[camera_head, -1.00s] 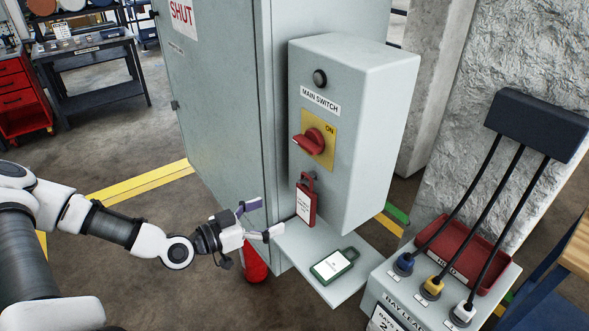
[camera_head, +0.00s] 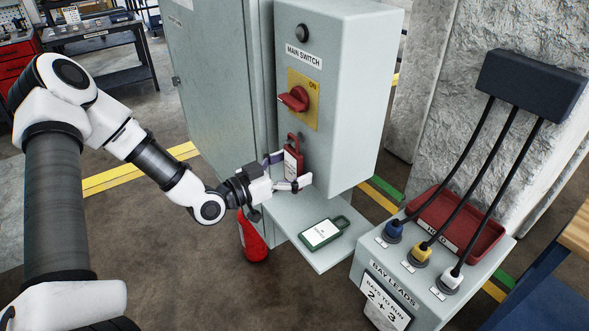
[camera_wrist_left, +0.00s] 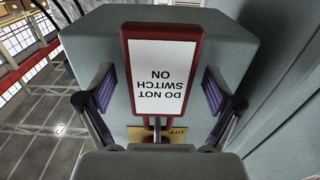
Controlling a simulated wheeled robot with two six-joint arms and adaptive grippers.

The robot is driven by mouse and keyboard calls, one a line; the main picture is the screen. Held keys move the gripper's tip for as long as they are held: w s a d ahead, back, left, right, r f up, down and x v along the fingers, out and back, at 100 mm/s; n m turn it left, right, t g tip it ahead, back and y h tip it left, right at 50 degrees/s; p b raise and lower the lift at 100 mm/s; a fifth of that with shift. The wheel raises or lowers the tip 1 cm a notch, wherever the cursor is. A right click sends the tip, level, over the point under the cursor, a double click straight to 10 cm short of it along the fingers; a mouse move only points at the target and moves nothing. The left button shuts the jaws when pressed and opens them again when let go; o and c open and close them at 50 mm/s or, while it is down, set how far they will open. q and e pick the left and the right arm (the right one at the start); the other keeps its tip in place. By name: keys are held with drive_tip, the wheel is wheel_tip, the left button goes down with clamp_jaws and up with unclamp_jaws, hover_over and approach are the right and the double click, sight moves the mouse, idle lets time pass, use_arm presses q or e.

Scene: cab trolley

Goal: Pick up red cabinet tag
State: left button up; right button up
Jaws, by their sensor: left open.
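The red cabinet tag (camera_head: 292,163) hangs upright by its shackle on the front of the grey switch box (camera_head: 345,95), below the red switch handle (camera_head: 294,99). Its white label reads "DO NOT SWITCH ON" upside down in the left wrist view (camera_wrist_left: 160,78). My left gripper (camera_head: 286,171) is open at the tag, one finger on each side. In the left wrist view its purple-padded fingers (camera_wrist_left: 158,90) stand apart with gaps between them and the tag. My right gripper is not in view.
A green tag (camera_head: 322,233) lies on the grey shelf (camera_head: 283,212) below the box. The bay leads box (camera_head: 405,290) with plugs and a red tray (camera_head: 462,229) stands at right. A red extinguisher-like object (camera_head: 252,240) is under the shelf.

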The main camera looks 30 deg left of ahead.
use_arm(q)
drive_tip(key=shift+s+a, duration=0.1)
drive_tip(key=shift+a, duration=0.1)
drive_tip(key=shift+s+d+r, duration=0.1)
drive_tip(key=shift+d+r, duration=0.05)
drive_tip(key=shift+d, duration=0.05)
drive_tip(key=c, duration=1)
drive_tip(key=shift+c, duration=1.2)
drive_tip(key=shift+r, duration=0.1)
